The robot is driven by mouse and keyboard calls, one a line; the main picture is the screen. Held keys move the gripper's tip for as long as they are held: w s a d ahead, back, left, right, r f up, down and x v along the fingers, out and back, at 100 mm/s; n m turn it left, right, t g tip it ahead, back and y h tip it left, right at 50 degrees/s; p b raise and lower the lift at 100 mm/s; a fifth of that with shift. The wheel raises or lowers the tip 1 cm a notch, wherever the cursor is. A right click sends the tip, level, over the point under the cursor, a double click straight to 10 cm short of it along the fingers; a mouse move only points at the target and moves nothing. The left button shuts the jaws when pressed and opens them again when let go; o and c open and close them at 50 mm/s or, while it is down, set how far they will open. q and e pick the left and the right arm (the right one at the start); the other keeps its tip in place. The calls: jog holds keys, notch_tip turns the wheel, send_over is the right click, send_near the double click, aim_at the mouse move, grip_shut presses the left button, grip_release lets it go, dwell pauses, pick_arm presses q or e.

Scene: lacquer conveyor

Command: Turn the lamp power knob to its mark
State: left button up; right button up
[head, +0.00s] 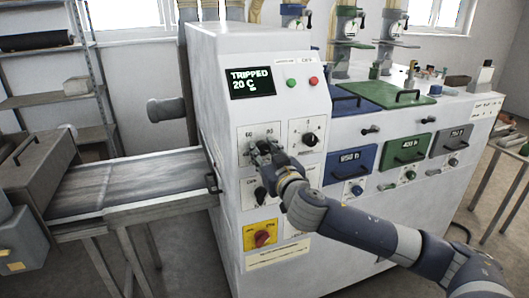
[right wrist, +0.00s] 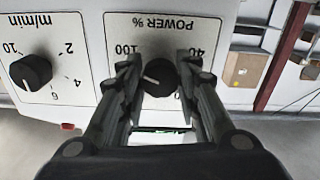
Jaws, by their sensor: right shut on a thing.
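The lamp power knob (right wrist: 160,76) is a round black knob with a white pointer line, on a white plate marked "POWER %", upside down in the right wrist view. Its line points to the left in that view, below the "100" label. My right gripper (right wrist: 160,85) has one finger on each side of the knob and is shut on it. In the head view my right gripper (head: 263,152) covers most of the knob, on the front of the white cabinet (head: 215,90). No separate target mark can be made out. My left gripper is not in view.
A display (head: 250,82) reads "TRIPPED 20 C". A speed knob (head: 309,139) sits right of the gripper, another black knob (head: 261,194) below it. A red switch on yellow (head: 262,238) is lower. A conveyor (head: 130,180) runs in from the left.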

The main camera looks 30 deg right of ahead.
jog(key=n, duration=0.3)
jog(key=shift+n, duration=0.3)
jog(key=n+p, duration=0.1)
jog(key=n, duration=0.2)
jog(key=shift+n, duration=0.3)
jog(key=n+p, duration=0.1)
jog(key=n, duration=0.3)
jog(key=shift+d, duration=0.1)
jog(key=shift+n+p, duration=0.65)
jog(key=shift+n, duration=0.95)
jog(key=o, duration=1.1)
jog(key=shift+c, duration=0.2)
